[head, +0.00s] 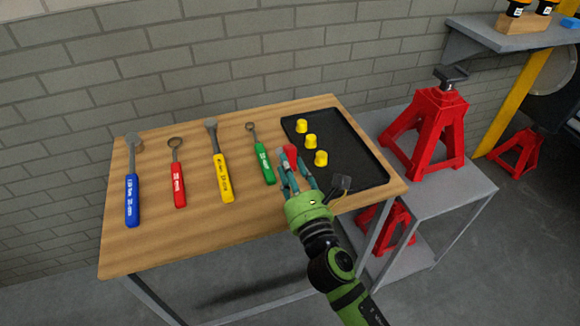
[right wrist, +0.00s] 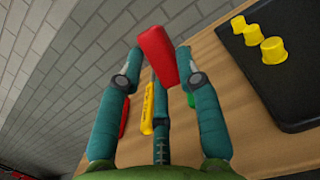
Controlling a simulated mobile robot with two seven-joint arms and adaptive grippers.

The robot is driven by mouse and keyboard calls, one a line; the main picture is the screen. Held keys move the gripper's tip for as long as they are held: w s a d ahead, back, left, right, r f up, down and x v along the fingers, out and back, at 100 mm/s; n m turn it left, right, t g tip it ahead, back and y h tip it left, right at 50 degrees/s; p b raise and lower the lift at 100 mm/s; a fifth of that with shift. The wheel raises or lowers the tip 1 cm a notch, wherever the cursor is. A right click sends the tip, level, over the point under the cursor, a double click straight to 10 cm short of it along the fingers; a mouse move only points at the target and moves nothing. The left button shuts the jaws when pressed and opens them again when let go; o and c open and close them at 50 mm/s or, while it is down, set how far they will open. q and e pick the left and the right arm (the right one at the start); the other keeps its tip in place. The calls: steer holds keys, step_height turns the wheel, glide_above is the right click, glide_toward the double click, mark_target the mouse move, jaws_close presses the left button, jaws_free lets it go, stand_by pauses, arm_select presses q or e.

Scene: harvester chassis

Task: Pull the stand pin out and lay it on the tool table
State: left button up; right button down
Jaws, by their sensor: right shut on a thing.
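My right gripper (head: 291,172) is shut on the stand pin, whose red end (head: 290,152) shows between the fingertips. In the right wrist view the red piece (right wrist: 158,58) sits between the teal fingers (right wrist: 158,80); the rest of the pin is hidden. The gripper is over the right part of the wooden tool table (head: 200,245), between the green-handled wrench and the black tray. I cannot tell whether the pin touches the table. A red jack stand (head: 437,130) stands upright on a grey bench to the right. My left gripper is not in view.
The table carries blue (head: 132,200), red (head: 178,185), yellow (head: 222,178) and green-handled (head: 264,165) tools. The black tray (head: 350,155) holds three yellow caps (head: 310,141). Bare wood lies along the table's front. A grey shelf (head: 500,40) hangs upper right.

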steer(key=shift+n, duration=0.7)
step_height(320, 180, down, 4)
steer(key=b, duration=0.3)
steer(key=shift+d+f, duration=0.1)
steer(key=shift+f, duration=0.15)
steer(key=shift+f+b, duration=0.85)
steer(key=shift+f, duration=0.35)
steer(key=shift+f+b, duration=0.35)
steer(key=shift+b, duration=0.25)
steer(key=shift+f, duration=0.25)
steer(key=c, duration=0.8)
jaws_free()
steer(key=shift+s+f, duration=0.15)
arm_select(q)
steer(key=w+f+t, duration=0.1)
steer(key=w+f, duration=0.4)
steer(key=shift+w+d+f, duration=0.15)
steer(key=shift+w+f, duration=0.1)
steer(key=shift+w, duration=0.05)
arm_select(e)
steer(key=shift+v, duration=5.9)
